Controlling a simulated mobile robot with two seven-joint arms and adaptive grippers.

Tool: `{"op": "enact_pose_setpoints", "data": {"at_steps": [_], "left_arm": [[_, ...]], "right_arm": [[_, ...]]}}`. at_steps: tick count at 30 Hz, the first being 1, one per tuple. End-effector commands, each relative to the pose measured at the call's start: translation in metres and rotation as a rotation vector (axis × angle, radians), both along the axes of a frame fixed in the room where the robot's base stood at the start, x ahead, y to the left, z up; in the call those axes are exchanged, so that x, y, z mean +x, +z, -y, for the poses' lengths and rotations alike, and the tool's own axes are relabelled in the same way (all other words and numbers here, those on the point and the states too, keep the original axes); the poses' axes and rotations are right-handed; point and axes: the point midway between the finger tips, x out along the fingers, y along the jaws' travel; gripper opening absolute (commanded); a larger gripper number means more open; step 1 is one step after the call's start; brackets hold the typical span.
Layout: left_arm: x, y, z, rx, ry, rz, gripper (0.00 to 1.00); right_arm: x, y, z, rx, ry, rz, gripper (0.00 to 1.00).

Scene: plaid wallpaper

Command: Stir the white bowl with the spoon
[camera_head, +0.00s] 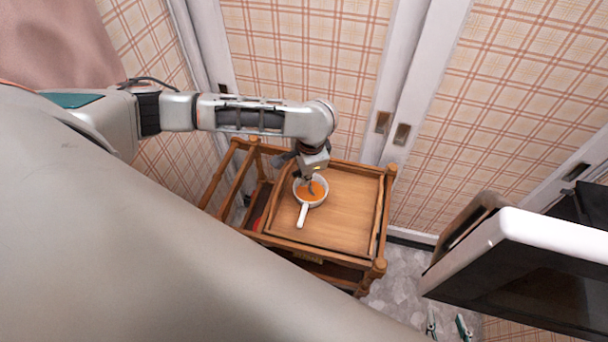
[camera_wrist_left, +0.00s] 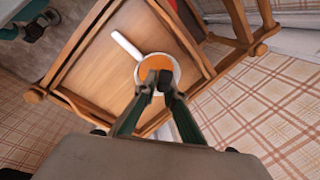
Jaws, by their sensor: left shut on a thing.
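The white bowl (camera_head: 317,206) has a white handle and holds orange liquid. It sits on a wooden cart, and it also shows in the left wrist view (camera_wrist_left: 137,73). My left gripper (camera_head: 311,178) points down over the bowl, shut on the spoon. Its fingertips (camera_wrist_left: 159,82) are close together above the orange liquid in the wrist view. The spoon is mostly hidden by the fingers; a small dark part (camera_head: 311,189) shows in the liquid. My right gripper (camera_head: 447,324) is low at the right, fingers apart, with nothing visible between them.
The wooden cart (camera_head: 350,215) has a raised rim and corner posts around its top. Its top is clear to the right of the bowl. A white-edged, dark-fronted unit (camera_head: 540,250) stands at the right. Plaid walls and white door frames are close behind the cart.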

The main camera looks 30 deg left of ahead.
Motion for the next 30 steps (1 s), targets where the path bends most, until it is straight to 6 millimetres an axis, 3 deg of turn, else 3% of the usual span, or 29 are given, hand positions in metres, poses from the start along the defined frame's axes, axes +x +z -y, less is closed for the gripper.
{"op": "enact_pose_setpoints", "data": {"at_steps": [30], "left_arm": [[-0.024,0.059,-0.007,0.001,0.0,0.001,0.0]], "right_arm": [[0.0,0.0,0.002,-0.006,0.003,0.0,0.4]]}}
